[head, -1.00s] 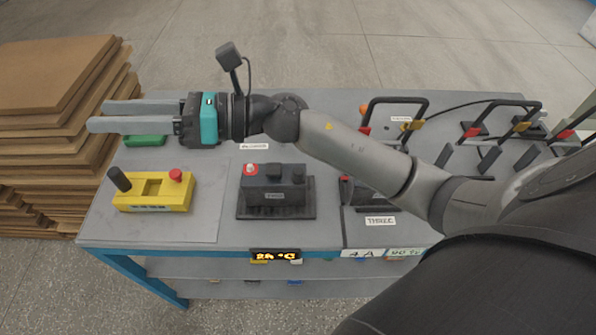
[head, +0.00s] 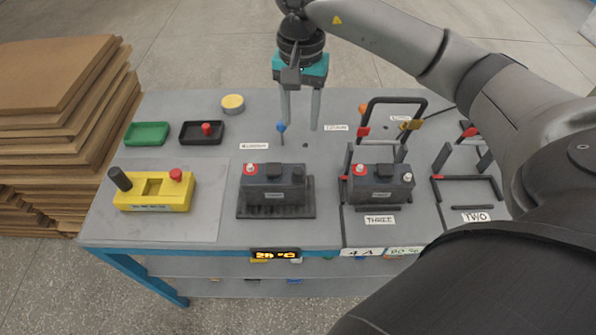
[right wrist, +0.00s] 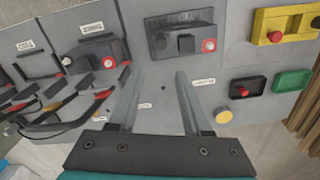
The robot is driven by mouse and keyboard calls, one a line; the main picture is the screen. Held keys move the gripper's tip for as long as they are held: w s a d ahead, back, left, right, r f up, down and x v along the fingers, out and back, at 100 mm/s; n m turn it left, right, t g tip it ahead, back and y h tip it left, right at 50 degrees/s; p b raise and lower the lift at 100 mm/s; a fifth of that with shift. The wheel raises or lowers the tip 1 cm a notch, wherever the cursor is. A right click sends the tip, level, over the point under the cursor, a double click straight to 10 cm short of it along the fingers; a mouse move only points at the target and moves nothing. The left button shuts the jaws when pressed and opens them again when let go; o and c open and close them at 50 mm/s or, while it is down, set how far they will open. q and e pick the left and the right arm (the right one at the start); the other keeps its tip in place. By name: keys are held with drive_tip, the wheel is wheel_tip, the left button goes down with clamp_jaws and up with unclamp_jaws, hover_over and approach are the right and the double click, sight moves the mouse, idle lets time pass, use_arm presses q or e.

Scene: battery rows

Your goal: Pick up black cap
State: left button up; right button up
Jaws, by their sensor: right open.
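The middle dark battery (head: 273,196) sits in a black tray and carries a red cap (head: 250,169) on its left terminal. A small black cap (head: 298,173) appears to sit on its right terminal, blending with the dark casing. The battery also shows in the right wrist view (right wrist: 185,28). My right gripper (head: 300,127) is open and empty, fingers pointing down, behind this battery on the far side. Its spread fingers (right wrist: 157,73) also show in the wrist view, with bare table between them. My left gripper is not in view.
A second battery (head: 378,192) stands to the right, near black frames with coloured clips (head: 395,106). A yellow box (head: 153,190), green tray (head: 146,134), black tray with red cap (head: 203,139) and yellow-topped round tin (head: 232,103) are left. A blue-topped pin (head: 281,128) is by one fingertip.

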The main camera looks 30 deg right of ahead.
hover_over(298, 170)
drive_tip(key=f, duration=0.9)
drive_tip(key=shift+w+d+f, duration=0.1)
drive_tip(key=shift+d+f, duration=0.2)
drive_tip(key=shift+a+f, duration=0.15)
drive_tip(key=shift+f, duration=1.2)
drive_tip(key=shift+a+f, duration=0.1)
drive_tip(key=shift+f, duration=1.2)
drive_tip(key=shift+c, duration=0.4)
clamp_jaws()
